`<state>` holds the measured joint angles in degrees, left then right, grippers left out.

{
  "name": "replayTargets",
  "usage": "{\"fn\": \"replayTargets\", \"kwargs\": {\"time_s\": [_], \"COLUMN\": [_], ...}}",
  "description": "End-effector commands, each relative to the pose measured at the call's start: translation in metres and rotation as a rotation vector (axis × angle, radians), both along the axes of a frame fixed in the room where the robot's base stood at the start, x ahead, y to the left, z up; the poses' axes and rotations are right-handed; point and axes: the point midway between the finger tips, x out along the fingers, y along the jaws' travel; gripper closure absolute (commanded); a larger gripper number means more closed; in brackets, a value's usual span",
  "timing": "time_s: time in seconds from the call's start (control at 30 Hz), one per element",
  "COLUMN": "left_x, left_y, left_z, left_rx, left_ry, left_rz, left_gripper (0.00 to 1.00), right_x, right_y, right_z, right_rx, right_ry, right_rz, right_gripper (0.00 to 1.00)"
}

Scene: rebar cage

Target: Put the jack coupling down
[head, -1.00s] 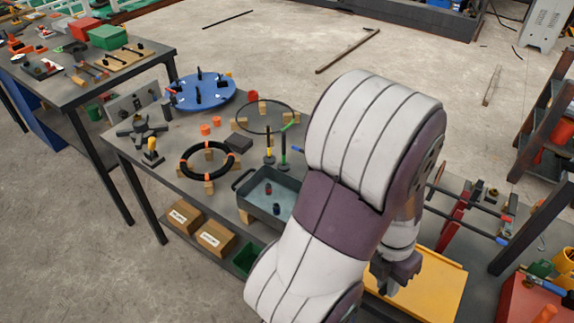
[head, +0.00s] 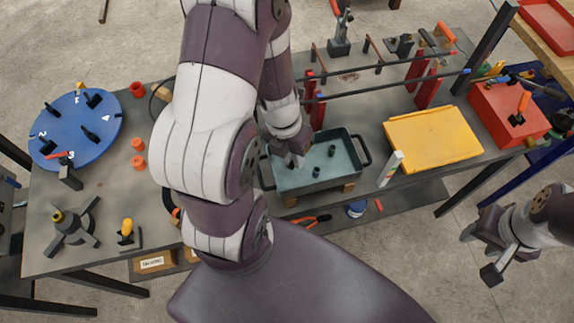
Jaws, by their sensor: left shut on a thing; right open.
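My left gripper (head: 296,154) reaches down over the left part of the grey-green tray (head: 359,174). It is shut on a small dark piece, which I take to be the jack coupling; the fingers hide most of it. I cannot tell whether the piece touches the tray floor. Two small dark cylindrical couplings, one farther back (head: 332,150) and one nearer (head: 316,172), stand in the tray to the right of the gripper. My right gripper (head: 487,252) is open and empty at the lower right, off the front of the table.
A yellow board (head: 434,139) and a red box (head: 508,114) lie right of the tray. Red stands with long bars (head: 388,93) are behind. A blue disc (head: 78,130) is at far left.

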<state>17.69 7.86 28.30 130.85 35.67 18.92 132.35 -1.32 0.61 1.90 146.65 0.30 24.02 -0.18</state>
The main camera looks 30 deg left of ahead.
Motion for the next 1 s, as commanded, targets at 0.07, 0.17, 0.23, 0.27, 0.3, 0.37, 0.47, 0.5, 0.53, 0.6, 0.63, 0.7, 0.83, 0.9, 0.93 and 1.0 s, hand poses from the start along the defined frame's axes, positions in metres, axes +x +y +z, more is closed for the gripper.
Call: {"fn": "replayTargets", "kwargs": {"time_s": [0.07, 0.17, 0.23, 0.27, 0.3, 0.37, 0.47, 0.5, 0.53, 0.6, 0.63, 0.7, 0.83, 0.9, 0.93, 1.0], "left_x": [0.000, 0.000, 0.000, 0.000, 0.000, 0.000, 0.000, 0.000, 0.000, 0.000, 0.000, 0.000, 0.000, 0.000, 0.000, 0.000], "left_y": [0.000, 0.000, 0.000, 0.000, 0.000, 0.000, 0.000, 0.000, 0.000, 0.000, 0.000, 0.000, 0.000, 0.000, 0.000, 0.000], "left_z": [-0.030, -0.046, -0.056, -0.063, -0.072, -0.081, -0.087, -0.086, -0.085, -0.085, -0.085, -0.086, -0.088, -0.088, -0.088, -0.088], "left_rx": [0.000, 0.000, 0.000, 0.000, 0.001, 0.001, 0.001, 0.001, 0.001, 0.001, 0.001, 0.000, 0.000, 0.000, 0.000, 0.000], "left_ry": [0.002, 0.002, 0.001, 0.002, 0.002, 0.001, 0.000, -0.001, -0.001, 0.000, 0.000, 0.000, 0.000, 0.000, 0.000, 0.001], "left_rz": [0.001, 0.001, 0.001, 0.002, 0.001, 0.002, 0.000, 0.000, 0.000, 0.000, 0.000, 0.001, 0.002, 0.001, 0.001, 0.001], "left_gripper": [1.00, 1.00, 1.00, 1.00, 1.00, 1.00, 1.00, 1.00, 1.00, 1.00, 1.00, 1.00, 0.74, 0.58, 0.58, 0.58], "right_x": [0.000, 0.000, 0.000, 0.000, 0.000, 0.000, 0.000, 0.000, 0.000, 0.000, 0.000, 0.000, 0.000, 0.000, 0.000, 0.000], "right_y": [0.000, 0.000, 0.000, 0.000, 0.000, 0.000, 0.000, 0.000, 0.000, 0.000, 0.000, 0.000, 0.000, 0.000, 0.000, 0.000], "right_z": [-0.022, -0.030, -0.036, -0.040, -0.045, -0.050, -0.051, -0.050, -0.050, -0.049, -0.049, -0.050, -0.051, -0.051, -0.051, -0.051], "right_rx": [0.000, 0.000, 0.000, 0.000, 0.000, 0.000, 0.000, 0.000, 0.000, 0.000, 0.000, 0.000, 0.000, 0.000, 0.000, 0.000], "right_ry": [0.001, 0.001, 0.001, 0.001, 0.001, 0.001, 0.001, 0.001, 0.001, 0.001, 0.001, 0.001, 0.001, 0.001, 0.001, 0.001], "right_rz": [0.000, 0.000, 0.000, 0.000, 0.000, 0.000, 0.000, 0.000, 0.000, 0.000, 0.000, 0.000, 0.000, 0.000, 0.000, 0.000], "right_gripper": [0.55, 0.55, 0.55, 0.55, 0.55, 0.55, 0.55, 0.55, 0.55, 0.55, 0.55, 0.55, 0.55, 0.55, 0.55, 0.55]}}
